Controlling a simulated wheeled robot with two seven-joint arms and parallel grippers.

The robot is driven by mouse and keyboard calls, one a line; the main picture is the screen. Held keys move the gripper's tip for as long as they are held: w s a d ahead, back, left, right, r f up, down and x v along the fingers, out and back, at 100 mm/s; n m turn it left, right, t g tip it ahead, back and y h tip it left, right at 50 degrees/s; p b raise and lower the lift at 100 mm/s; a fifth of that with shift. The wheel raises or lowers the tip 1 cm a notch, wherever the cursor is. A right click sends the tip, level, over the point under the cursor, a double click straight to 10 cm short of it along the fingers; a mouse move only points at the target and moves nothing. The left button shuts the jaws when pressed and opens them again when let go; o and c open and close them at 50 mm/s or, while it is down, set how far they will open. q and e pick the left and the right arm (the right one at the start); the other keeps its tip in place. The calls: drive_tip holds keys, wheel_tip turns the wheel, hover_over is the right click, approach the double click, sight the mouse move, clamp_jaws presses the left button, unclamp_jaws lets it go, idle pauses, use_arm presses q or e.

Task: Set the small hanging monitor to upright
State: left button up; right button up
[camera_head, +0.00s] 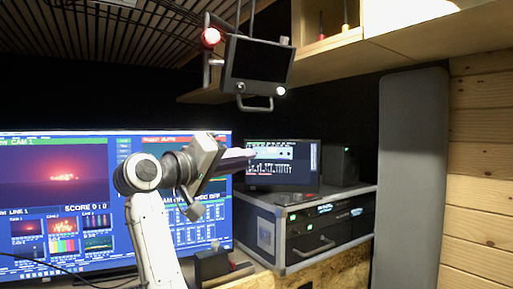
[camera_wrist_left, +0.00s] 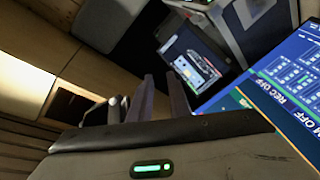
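The small hanging monitor (camera_head: 258,62) hangs from the ceiling at the top middle of the head view. Its dark screen faces me, with a metal handle (camera_head: 255,104) below; its exact tilt is hard to tell. A red lamp and a small white light sit at its sides. My left gripper (camera_head: 240,160) is below the monitor, apart from it, with its fingers pointing right. In the left wrist view its two fingers (camera_wrist_left: 161,98) stand apart with nothing visible between them. A small silvery part beside them is unclear. My right gripper is not in view.
A large screen (camera_head: 60,180) stands behind my left arm. A smaller screen (camera_head: 285,160) and a speaker (camera_head: 340,165) stand on a flight case (camera_head: 265,232) beyond the gripper. A wooden shelf (camera_head: 340,42) is right of the monitor. A grey panel (camera_head: 410,170) stands at right.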

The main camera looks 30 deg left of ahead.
use_arm(q)
drive_tip(key=n+t, duration=0.1)
drive_tip(key=t, duration=0.1)
approach(257, 109)
drive_tip(key=shift+h, duration=0.6)
drive_tip(key=x, duration=0.3)
drive_tip(key=p+x, duration=0.1)
drive_tip(key=x, duration=0.2)
drive_tip(key=a+p+x, duration=0.1)
drive_tip(key=x, duration=0.2)
drive_tip(key=shift+p+x, duration=0.35)
drive_tip(key=shift+x, duration=0.4)
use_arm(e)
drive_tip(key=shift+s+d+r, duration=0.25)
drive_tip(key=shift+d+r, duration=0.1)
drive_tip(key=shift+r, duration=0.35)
use_arm(q)
drive_tip(key=shift+f, duration=0.15)
clamp_jaws()
